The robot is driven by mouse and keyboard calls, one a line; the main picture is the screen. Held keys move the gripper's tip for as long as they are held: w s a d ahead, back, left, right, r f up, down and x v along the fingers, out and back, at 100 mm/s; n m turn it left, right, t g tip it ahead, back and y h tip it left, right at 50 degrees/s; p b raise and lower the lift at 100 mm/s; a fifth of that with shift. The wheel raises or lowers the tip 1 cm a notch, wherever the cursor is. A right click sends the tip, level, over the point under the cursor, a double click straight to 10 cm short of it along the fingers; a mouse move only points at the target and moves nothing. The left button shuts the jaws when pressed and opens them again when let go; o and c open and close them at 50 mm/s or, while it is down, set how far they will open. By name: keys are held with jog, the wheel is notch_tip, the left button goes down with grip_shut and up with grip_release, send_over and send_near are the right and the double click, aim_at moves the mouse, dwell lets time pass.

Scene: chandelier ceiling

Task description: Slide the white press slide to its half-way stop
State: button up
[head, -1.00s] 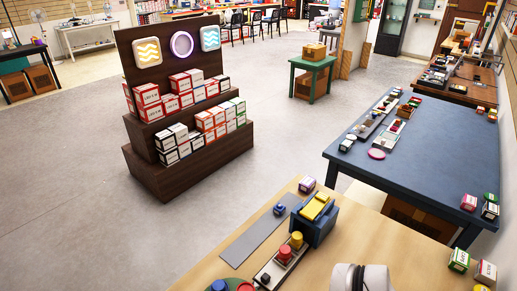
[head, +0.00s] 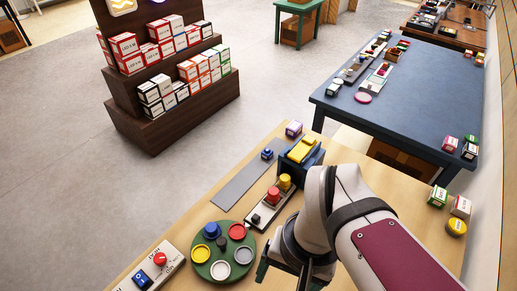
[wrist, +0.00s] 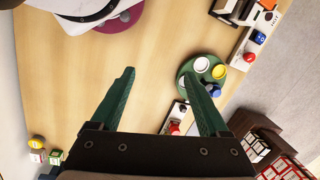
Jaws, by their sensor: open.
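I cannot pick out a white press slide with certainty in either view. At the right edge of the wrist view, a white box (wrist: 265,20) with dark and orange parts is cut off by the frame. My gripper (wrist: 158,66) is open and empty above the wooden table (wrist: 90,45), its two green fingers spread apart. In the head view only part of my gripper shows, at the lower middle, right of a green round plate (head: 222,232). One finger overlaps that plate in the wrist view (wrist: 184,74).
A control box (head: 150,268) with a red button and blue switch stands at the lower left. A tray (head: 262,214) holds red and yellow knobs. A blue box (head: 301,160) with a yellow top and a grey strip (head: 235,188) lie behind. Wood right of the gripper is bare.

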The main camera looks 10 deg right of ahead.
jog(key=shift+m+h, duration=0.4)
jog(key=shift+m, duration=0.4)
jog(key=w, duration=1.2)
jog(key=shift+w, duration=0.4)
jog(key=shift+c, duration=1.4)
jog(key=m, duration=0.2)
send_over(257, 216)
notch_tip(257, 216, down, 5)
jog(key=shift+h, duration=0.4)
notch_tip(257, 216, down, 15)
jog(key=shift+a+f, duration=0.1)
jog(key=shift+f, duration=0.05)
grip_shut()
